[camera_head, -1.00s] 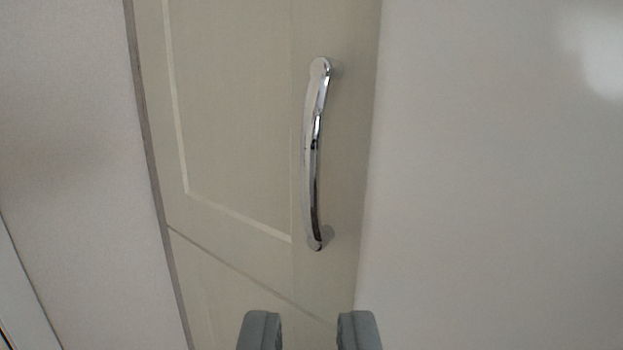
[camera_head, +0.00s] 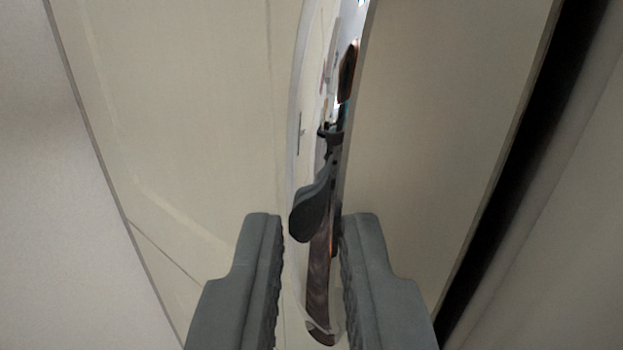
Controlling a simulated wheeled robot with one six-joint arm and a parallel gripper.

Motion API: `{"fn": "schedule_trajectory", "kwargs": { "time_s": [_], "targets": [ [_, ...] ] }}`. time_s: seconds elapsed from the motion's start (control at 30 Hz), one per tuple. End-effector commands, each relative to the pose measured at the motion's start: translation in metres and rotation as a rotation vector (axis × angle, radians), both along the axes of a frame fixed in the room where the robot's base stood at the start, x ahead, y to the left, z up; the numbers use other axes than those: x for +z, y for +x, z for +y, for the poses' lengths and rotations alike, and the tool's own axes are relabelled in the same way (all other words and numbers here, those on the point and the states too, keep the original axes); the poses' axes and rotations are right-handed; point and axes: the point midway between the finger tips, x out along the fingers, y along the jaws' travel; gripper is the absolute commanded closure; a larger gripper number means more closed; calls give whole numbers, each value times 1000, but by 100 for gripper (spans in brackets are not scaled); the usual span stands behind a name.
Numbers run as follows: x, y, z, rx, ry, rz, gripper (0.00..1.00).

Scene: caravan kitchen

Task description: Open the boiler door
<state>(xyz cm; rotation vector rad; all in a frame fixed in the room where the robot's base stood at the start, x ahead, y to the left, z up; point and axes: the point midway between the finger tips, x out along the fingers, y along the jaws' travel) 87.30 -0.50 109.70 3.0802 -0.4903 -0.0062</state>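The boiler door (camera_head: 180,130) is a pale cream panel that fills most of the view. Its shiny chrome bar handle (camera_head: 322,170) runs up the middle and mirrors parts of my arm. A dark gap shows along the door's right edge, so the door stands slightly ajar. My gripper (camera_head: 312,225) has one grey finger on each side of the handle's lower part. The fingers are apart, with a narrow space at the left finger. The right finger is very close to the handle; I cannot tell whether it touches. The handle's top is out of view.
A pale wall panel (camera_head: 70,220) lies left of the door. Another pale surface (camera_head: 570,240) lies to the right, beyond the dark gap (camera_head: 515,150). A thin seam crosses the lower left, below the door's inset panel.

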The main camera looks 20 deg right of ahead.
Motion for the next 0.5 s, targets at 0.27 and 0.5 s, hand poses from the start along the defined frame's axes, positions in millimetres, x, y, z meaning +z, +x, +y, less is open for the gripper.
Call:
{"fn": "schedule_trajectory", "kwargs": {
  "time_s": [0.27,0.5],
  "targets": [
    [0,12,-4,-1,0,0,84],
    [0,11,-4,0,1,0,90]
  ]
}}
